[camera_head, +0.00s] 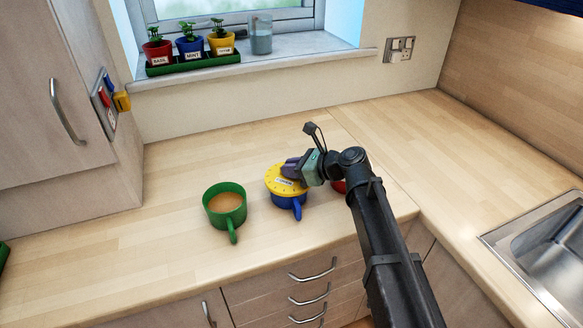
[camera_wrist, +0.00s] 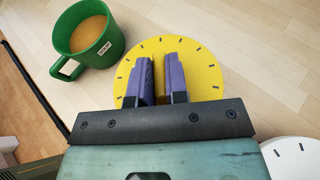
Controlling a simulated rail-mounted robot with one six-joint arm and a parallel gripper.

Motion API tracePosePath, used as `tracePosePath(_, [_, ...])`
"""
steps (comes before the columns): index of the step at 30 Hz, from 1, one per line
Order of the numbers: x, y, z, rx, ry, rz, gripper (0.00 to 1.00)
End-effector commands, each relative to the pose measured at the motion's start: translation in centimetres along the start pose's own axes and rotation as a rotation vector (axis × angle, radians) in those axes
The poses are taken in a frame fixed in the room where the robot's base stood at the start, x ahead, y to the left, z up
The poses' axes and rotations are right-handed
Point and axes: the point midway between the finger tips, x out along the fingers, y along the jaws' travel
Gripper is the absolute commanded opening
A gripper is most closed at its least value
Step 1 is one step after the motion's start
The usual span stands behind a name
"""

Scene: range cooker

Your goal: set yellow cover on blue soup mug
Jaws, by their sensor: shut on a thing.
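The yellow cover (camera_head: 287,179) is a round disc with dark marks around its rim. It sits over the mouth of the blue mug (camera_head: 287,200), whose handle points toward the front of the counter. The wrist view shows the cover (camera_wrist: 208,75) under the two purple fingers (camera_wrist: 161,78), and the blue mug is hidden there. Whether the cover rests fully on the mug's rim I cannot tell.
A green mug of brown liquid (camera_head: 226,206) stands just left of the blue mug. A red thing (camera_head: 339,187) is mostly hidden behind my arm. A white disc (camera_wrist: 292,158) shows at the wrist view's lower right. The sink (camera_head: 545,245) is at right; the back counter is clear.

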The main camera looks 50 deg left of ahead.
Motion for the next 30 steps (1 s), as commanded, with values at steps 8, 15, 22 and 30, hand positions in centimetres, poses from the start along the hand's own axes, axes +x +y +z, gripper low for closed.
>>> tracePosePath(8, [0.1, 0.0, -0.2, 0.000, 0.000, 0.000, 0.25])
tracePosePath(15, [-0.2, 0.0, -0.1, 0.000, 0.000, 0.000, 0.25])
tracePosePath(22, [-2.6, 0.0, 0.0, 0.000, 0.000, -0.002, 0.25])
tracePosePath(30, [-5.4, 0.1, 0.0, 0.001, 0.000, -0.001, 0.25])
